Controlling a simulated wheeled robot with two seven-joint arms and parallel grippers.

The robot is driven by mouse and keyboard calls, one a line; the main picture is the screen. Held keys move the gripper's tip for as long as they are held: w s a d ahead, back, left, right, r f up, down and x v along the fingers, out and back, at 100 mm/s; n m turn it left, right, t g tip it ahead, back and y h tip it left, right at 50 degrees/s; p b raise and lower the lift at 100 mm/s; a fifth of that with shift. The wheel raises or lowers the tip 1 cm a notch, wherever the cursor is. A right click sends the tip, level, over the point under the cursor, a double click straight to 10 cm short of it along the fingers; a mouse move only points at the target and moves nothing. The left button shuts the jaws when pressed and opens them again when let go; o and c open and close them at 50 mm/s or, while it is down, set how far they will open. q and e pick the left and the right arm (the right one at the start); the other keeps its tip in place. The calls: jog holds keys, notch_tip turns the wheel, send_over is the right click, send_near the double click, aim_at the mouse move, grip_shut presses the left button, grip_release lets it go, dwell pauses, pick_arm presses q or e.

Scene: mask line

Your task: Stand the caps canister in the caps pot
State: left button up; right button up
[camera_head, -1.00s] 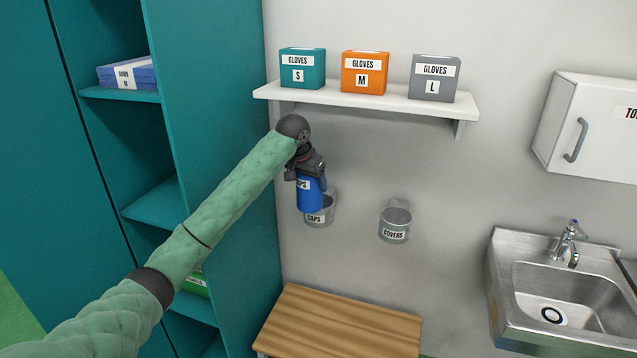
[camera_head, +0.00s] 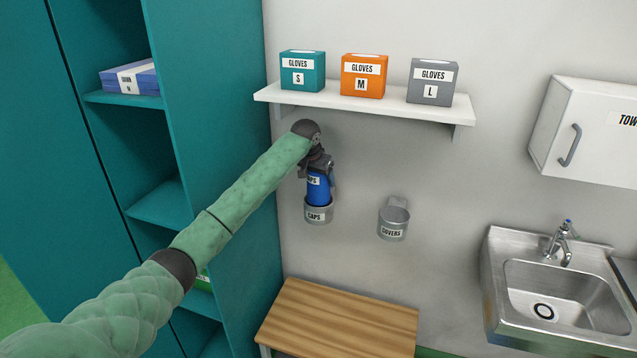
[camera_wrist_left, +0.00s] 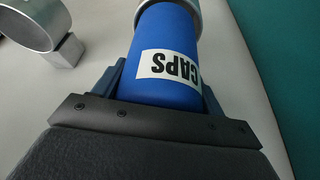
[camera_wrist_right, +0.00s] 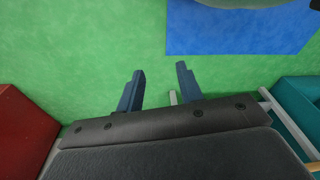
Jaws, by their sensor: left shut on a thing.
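The blue caps canister (camera_head: 318,189) is upright in the head view, its lower end inside the rim of the grey caps pot (camera_head: 318,214) on the wall. My left gripper (camera_head: 317,172) is shut on the canister's upper part. In the left wrist view the canister (camera_wrist_left: 165,50) with its white CAPS label lies between the fingers, and its far end enters the pot's ring (camera_wrist_left: 190,6). Whether it touches the pot's bottom is hidden. My right gripper (camera_wrist_right: 158,92) shows only in its own wrist view, open and empty above a green floor.
The empty covers pot (camera_head: 393,222) hangs to the right. A white shelf (camera_head: 365,102) with three glove boxes is above my left gripper. A teal cabinet (camera_head: 215,130) stands close on the left, a wooden bench (camera_head: 340,320) below, a sink (camera_head: 545,285) at right.

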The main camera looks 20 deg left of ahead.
aim_at(319, 188)
pick_arm(q)
jog(key=shift+w+f+p, duration=0.2)
jog(key=shift+f+p, duration=0.8)
jog(key=shift+f, duration=0.75)
pick_arm(e)
jog(key=f, duration=0.1)
jog(key=s+d+f, duration=0.1)
jog(key=f, duration=0.2)
jog(key=shift+s+d+f, duration=0.35)
jog(key=shift+s+d, duration=0.05)
pick_arm(q)
jog(key=shift+f, duration=0.35)
pick_arm(e)
jog(key=shift+s+d, duration=0.2)
jog(key=shift+s, duration=0.2)
pick_arm(q)
jog(key=shift+f, duration=0.25)
pick_arm(e)
jog(key=shift+d+f, duration=0.1)
